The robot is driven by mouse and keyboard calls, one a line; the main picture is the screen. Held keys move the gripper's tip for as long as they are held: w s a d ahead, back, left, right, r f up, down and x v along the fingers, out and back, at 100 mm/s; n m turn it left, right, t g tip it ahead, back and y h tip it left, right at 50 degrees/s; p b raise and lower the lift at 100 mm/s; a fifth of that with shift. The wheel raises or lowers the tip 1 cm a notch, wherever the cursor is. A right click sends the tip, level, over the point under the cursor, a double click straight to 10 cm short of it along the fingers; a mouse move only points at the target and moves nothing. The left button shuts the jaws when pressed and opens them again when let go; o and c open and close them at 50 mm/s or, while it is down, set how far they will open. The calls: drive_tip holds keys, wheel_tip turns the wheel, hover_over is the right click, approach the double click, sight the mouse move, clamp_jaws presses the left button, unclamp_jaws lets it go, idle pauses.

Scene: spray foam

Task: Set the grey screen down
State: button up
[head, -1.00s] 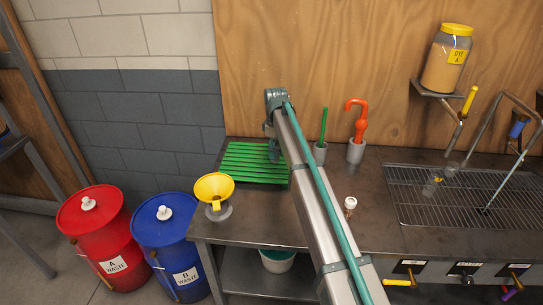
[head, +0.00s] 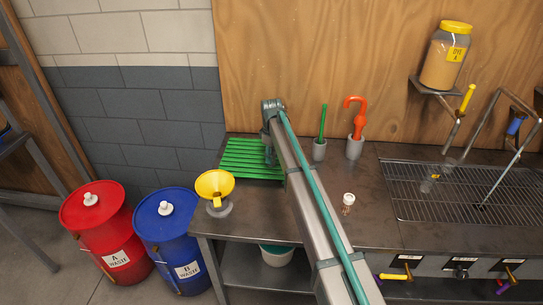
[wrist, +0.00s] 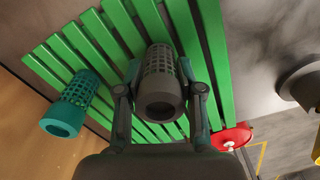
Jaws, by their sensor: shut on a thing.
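The grey screen (wrist: 158,62), a mesh cup with a round open end, is between the fingers of my gripper (wrist: 160,92) in the wrist view. The gripper is shut on it, one finger on each side. Behind it lies the green slatted rack (wrist: 115,30); I cannot tell whether the screen touches the slats. The rack also shows in the head view (head: 240,160), at the left end of the bench. There my arm mostly hides the gripper and the grey screen.
A teal screen (wrist: 75,105) lies on the rack, left of the grey one.

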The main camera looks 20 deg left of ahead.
drive_tip(key=o, duration=1.2)
drive_tip(key=shift+f, duration=0.1)
drive_tip(key=shift+c, duration=0.2)
wheel_tip(320, 180, up, 12)
drive_tip(key=b, duration=0.3)
drive_tip(key=shift+r, duration=0.2)
